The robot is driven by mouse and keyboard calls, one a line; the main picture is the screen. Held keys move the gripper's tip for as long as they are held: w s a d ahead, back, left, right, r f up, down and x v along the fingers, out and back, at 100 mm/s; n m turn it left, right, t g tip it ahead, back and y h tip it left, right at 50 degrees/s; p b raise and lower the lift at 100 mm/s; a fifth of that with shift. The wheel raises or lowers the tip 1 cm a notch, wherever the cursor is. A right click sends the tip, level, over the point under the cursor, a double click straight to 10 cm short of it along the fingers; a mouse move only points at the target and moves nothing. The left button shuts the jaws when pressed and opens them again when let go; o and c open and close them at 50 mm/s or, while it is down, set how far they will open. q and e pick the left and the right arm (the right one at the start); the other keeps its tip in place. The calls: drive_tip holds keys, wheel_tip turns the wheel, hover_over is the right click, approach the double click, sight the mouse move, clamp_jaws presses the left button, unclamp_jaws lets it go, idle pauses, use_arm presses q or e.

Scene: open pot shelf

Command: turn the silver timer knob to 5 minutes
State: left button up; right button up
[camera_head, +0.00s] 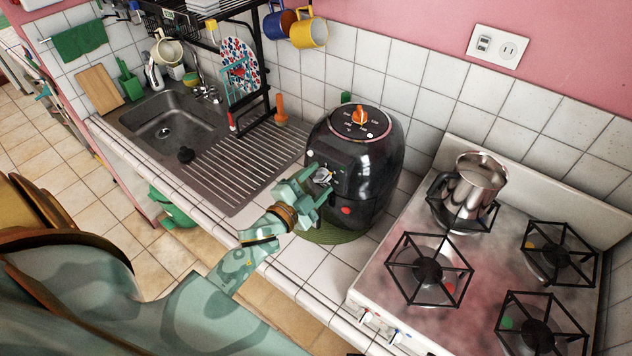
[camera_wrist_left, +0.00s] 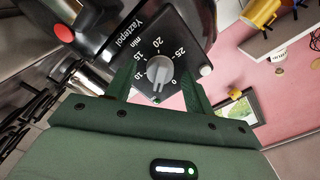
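The silver timer knob (camera_wrist_left: 159,72) sits on a black dial panel (camera_wrist_left: 183,28) marked in minutes, on the front of a black air fryer (camera_head: 378,165). Its grip lies roughly up and down in the left wrist view; I cannot tell which end is the pointer. The 5 mark is not readable. My left gripper (camera_head: 317,190) is at the panel in the head view. In the wrist view its two green fingers (camera_wrist_left: 159,88) stand apart on either side of the knob, with visible gaps; the gripper is open. My right gripper is not in view.
The air fryer stands on a green round mat (camera_head: 331,236) on the tiled counter. A stove (camera_head: 392,255) with a steel pot (camera_head: 472,184) is to its right. A sink (camera_head: 165,127) with a drainboard (camera_head: 238,168) is to its left. An orange knob (camera_head: 360,115) is on the fryer's top.

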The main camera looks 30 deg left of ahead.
use_arm(q)
drive_tip(key=shift+s, duration=0.1)
drive_tip(key=s+a+b, duration=0.1)
drive_tip(key=s+b, duration=0.1)
drive_tip(key=s, duration=1.4)
drive_tip(key=shift+a+b, duration=0.15)
drive_tip(key=shift+b, duration=0.15)
drive_tip(key=shift+f, duration=0.1)
